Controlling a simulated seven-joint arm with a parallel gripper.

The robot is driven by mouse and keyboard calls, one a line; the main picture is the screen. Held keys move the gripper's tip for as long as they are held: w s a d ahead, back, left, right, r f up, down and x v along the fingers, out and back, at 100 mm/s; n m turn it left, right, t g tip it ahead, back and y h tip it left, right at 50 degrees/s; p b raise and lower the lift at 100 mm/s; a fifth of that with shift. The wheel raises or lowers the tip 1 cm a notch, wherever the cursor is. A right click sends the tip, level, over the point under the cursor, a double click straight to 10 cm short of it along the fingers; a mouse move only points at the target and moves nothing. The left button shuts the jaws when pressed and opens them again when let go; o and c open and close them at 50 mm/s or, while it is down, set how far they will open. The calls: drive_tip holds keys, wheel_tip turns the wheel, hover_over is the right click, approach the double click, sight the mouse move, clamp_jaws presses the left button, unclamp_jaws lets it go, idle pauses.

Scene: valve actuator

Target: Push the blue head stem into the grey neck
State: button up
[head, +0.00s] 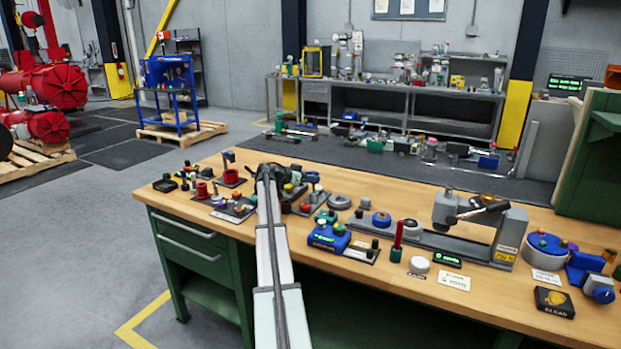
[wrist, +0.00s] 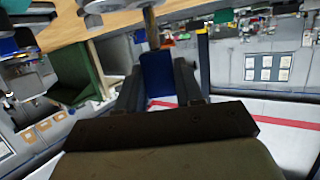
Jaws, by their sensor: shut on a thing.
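In the wrist view the blue head (wrist: 157,75) sits between the two dark fingers of my gripper (wrist: 157,88), which is shut on it. A narrow grey-brown stem (wrist: 151,28) reaches from the blue head toward the top edge of the picture. In the head view my gripper (head: 268,172) is over the left part of the bench, among small fixtures, and my arm hides much of what is there. I cannot pick out the grey neck for certain, nor tell whether the stem touches it.
Several small fixtures with red parts (head: 203,191) crowd the wooden bench (head: 395,280) left of my gripper. A blue box (head: 328,237) and a grey press-like device (head: 480,215) stand to its right. The bench's front edge is close below.

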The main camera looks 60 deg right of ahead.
drive_tip(key=shift+f, duration=1.05)
drive_tip(key=o, duration=1.2)
wheel_tip(320, 180, up, 10)
idle(0.4)
